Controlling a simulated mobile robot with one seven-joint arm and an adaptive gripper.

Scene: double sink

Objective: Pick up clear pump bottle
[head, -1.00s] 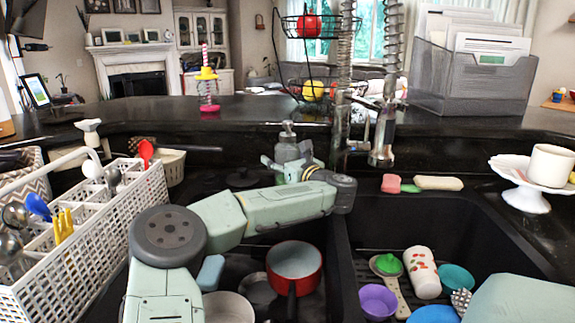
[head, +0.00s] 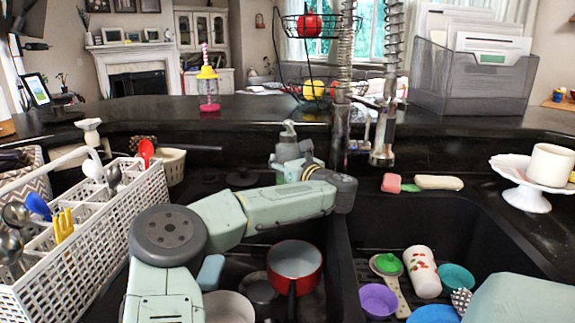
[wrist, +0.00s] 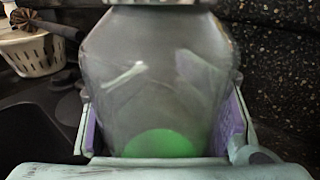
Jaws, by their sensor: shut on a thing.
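The clear pump bottle (head: 288,149) is upright at the back of the sink, near the faucet, with a grey pump top. It fills the middle of the wrist view (wrist: 160,75), see-through, with a green patch low on it. My gripper (head: 291,168) is shut on the bottle, and the wrist view shows its purple-lined fingers (wrist: 160,125) on both sides of it. The bottle's base is hidden behind my arm and gripper, so I cannot tell if it touches the counter.
A steel spring faucet (head: 383,130) stands just right of the bottle. A white utensil basket (head: 115,235) is at left. A red pot (head: 294,265) is in the left basin; cups and bowls are in the right one. A raised black ledge (head: 250,112) runs behind.

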